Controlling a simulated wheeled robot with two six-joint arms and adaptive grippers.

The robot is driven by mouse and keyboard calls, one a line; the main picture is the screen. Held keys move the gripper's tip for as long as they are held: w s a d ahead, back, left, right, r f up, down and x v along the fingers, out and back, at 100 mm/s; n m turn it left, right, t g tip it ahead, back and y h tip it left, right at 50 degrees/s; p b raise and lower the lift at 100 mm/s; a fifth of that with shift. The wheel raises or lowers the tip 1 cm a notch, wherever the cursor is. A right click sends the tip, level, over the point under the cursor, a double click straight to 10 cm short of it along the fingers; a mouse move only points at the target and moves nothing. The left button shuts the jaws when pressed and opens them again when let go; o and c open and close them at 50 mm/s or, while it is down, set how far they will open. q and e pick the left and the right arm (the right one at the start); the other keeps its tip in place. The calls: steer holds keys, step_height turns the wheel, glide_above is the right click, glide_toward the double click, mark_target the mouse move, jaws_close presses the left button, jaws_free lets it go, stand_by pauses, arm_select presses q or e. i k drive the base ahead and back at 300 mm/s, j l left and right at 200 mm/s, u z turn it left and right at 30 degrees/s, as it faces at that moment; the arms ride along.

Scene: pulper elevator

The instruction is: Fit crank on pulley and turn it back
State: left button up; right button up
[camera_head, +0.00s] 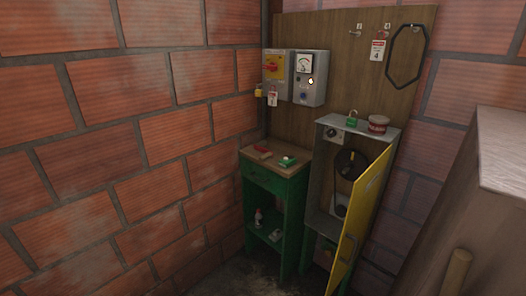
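A black round pulley (350,163) sits inside the open upright grey cabinet (316,178) against the back wall. The cabinet's yellow door (365,212) stands open to the right and hides part of the inside. I cannot make out a crank for certain. A round wooden handle-like piece (457,272) shows at the lower right, and I cannot tell what it belongs to. Neither of my grippers is in view.
A green stand (274,184) with small items on its wooden top is left of the cabinet. A green padlock (351,118) and a red-and-white round item (378,123) rest on the cabinet. Electrical boxes (309,77) hang above. A large brown block (495,200) fills the right side.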

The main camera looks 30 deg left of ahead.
mark_target(259, 146)
steer(key=i+j, duration=0.1)
steer(key=j, duration=0.35)
steer(key=i+j+z, duration=0.35)
steer(key=i+j, duration=0.8)
